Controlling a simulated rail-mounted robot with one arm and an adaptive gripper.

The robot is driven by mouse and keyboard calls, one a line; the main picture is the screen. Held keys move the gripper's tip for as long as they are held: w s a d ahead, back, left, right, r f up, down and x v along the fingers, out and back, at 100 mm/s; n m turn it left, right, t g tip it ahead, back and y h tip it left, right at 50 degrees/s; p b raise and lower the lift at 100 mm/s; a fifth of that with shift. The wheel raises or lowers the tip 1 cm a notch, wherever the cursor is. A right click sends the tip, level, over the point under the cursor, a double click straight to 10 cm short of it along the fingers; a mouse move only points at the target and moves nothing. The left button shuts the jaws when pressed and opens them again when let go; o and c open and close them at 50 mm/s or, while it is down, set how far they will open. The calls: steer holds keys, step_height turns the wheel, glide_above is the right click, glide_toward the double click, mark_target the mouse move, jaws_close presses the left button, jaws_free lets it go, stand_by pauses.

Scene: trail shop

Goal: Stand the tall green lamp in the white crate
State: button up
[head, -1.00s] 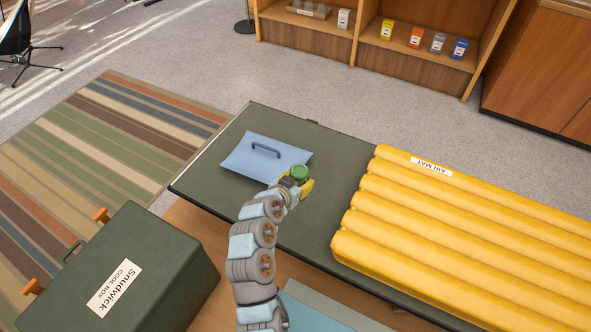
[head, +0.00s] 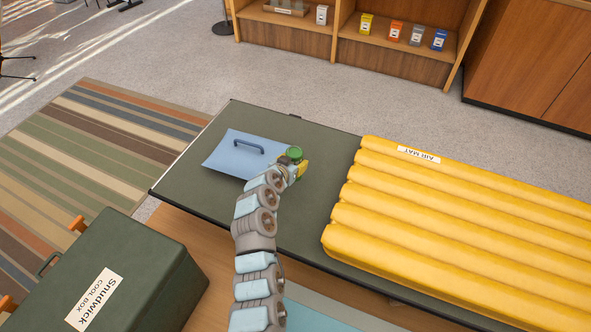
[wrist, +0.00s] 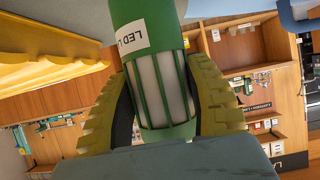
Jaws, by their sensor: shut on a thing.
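The green lamp (head: 294,152) shows in the head view as a round green top at the tip of my arm, over the dark green table. In the wrist view the lamp (wrist: 158,85) has green bars around a pale body and a white label reading "LED L". My gripper (head: 298,166) has yellow ribbed fingers, which are shut on the lamp from both sides in the wrist view. I cannot tell whether the lamp's base touches the table. No white crate is visible in either view.
A blue panel with a handle (head: 236,160) lies left of the lamp on the table (head: 190,180). A yellow air mat (head: 450,210) covers the table's right part. A dark green cool box (head: 140,262) stands at the lower left. Shelves (head: 345,50) stand behind, across open floor.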

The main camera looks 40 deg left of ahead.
steer(key=shift+w+a+f+b, duration=0.3)
steer(key=shift+w+a+f, duration=0.1)
steer(key=shift+w+f, duration=0.35)
steer(key=shift+f, duration=0.3)
steer(key=shift+f+b, duration=0.85)
steer(key=shift+f, duration=0.75)
steer(key=shift+r, duration=0.1)
steer(key=o, duration=0.9)
